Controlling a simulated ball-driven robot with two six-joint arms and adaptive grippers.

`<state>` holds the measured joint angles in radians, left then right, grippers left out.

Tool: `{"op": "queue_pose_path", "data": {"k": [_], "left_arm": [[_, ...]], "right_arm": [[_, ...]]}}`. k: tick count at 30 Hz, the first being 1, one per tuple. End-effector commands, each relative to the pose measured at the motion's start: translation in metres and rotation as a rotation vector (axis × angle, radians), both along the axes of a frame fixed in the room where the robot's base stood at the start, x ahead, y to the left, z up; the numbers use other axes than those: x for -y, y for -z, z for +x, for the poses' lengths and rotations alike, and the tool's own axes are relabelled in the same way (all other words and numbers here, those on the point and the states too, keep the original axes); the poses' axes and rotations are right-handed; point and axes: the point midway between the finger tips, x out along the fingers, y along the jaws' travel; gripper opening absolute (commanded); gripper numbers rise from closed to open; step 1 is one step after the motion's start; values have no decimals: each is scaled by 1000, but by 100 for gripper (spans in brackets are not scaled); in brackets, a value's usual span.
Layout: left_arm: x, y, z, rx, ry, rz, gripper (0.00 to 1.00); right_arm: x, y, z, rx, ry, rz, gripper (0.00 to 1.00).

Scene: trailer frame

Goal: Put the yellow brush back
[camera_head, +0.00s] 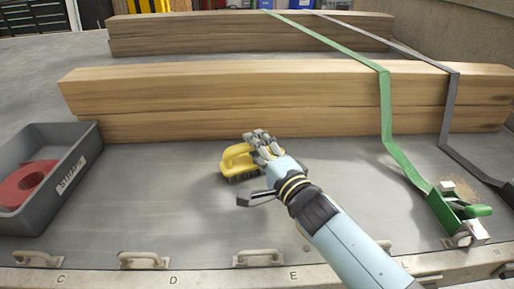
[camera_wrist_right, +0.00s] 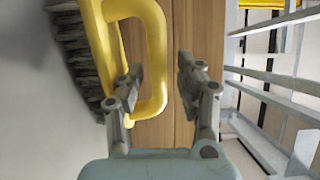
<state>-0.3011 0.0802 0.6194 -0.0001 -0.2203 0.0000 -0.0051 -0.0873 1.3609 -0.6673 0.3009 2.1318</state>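The yellow brush (camera_head: 238,160) has a looped yellow handle and dark bristles. In the head view it is bristles down on the grey deck, in front of the timber, partly hidden by my right gripper (camera_head: 252,168). In the right wrist view the brush (camera_wrist_right: 157,40) is at the upper left, with its bristles facing left. My right gripper (camera_wrist_right: 162,66) is open there, with the outer bar of the handle between its two fingers. The right finger is clear of the bar; I cannot tell whether the left finger touches the handle. My left gripper is not in view.
A grey bin (camera_head: 83,162) labelled "STRAPS" holds a red strap roll (camera_head: 28,184) at the left. Long timber beams (camera_head: 230,95) lie behind the brush. A green strap (camera_head: 386,100) with a ratchet (camera_head: 460,212) is at the right. Lettered handles line the front edge.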

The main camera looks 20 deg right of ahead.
Motion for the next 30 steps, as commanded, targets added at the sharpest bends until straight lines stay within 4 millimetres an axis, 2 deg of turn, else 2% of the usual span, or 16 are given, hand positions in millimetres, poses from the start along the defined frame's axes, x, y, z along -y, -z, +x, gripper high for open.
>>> {"op": "queue_pose_path", "data": {"k": [4, 7, 15, 21, 25, 30], "left_arm": [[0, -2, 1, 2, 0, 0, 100], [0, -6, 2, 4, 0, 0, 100], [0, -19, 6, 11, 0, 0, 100], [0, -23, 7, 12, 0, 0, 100], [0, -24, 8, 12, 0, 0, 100], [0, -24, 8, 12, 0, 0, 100]], "right_arm": [[0, -2, -1, -4, 1, 0, 39], [2, -1, -13, -7, 1, 0, 39], [13, -3, -72, -6, 0, -1, 39], [19, -3, -106, -4, 0, 0, 39], [21, -2, -116, -3, 0, -1, 39], [22, -2, -119, -2, 0, 1, 39]]}}
